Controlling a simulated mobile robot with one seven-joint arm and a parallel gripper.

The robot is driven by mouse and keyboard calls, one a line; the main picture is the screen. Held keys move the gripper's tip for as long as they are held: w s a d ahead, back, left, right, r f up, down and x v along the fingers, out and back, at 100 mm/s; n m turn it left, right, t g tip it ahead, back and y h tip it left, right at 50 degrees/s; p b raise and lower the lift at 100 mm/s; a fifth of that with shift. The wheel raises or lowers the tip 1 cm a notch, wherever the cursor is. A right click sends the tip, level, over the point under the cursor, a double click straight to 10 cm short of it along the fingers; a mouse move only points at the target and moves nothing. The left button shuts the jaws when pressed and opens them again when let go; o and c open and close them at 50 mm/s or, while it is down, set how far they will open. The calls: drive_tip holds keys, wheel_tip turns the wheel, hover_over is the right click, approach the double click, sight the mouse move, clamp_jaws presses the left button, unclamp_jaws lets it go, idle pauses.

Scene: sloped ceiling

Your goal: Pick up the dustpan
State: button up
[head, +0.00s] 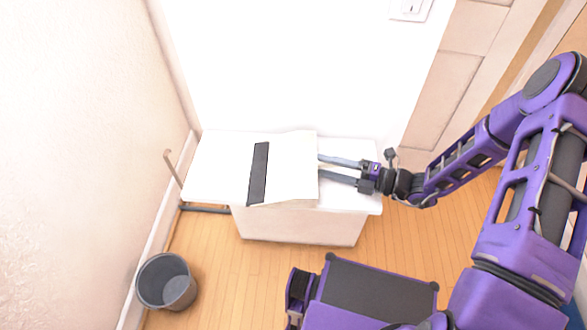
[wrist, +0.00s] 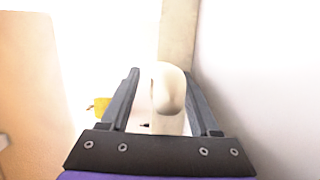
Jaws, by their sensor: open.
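The dustpan (head: 291,168) appears to be the cream, flat, wide piece with a dark strip along its left part, on the white cabinet top. My gripper (head: 320,165) reaches in from the right at the dustpan's right edge, its two fingers apart. In the wrist view, a cream rounded handle end (wrist: 170,90) stands between the open fingers of my gripper (wrist: 160,76), with a pale bar running up beyond it. I cannot tell whether either finger touches the handle. Most of the dustpan is out of the wrist view.
The white cabinet (head: 215,165) stands against the white wall, with bare top left of the dustpan. A grey bin (head: 167,282) is on the wooden floor at lower left. A small yellow thing (wrist: 101,106) shows beside the left finger. A door (head: 450,85) is at right.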

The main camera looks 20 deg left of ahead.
clamp_jaws()
drive_tip(key=shift+r, duration=0.1)
idle(0.5)
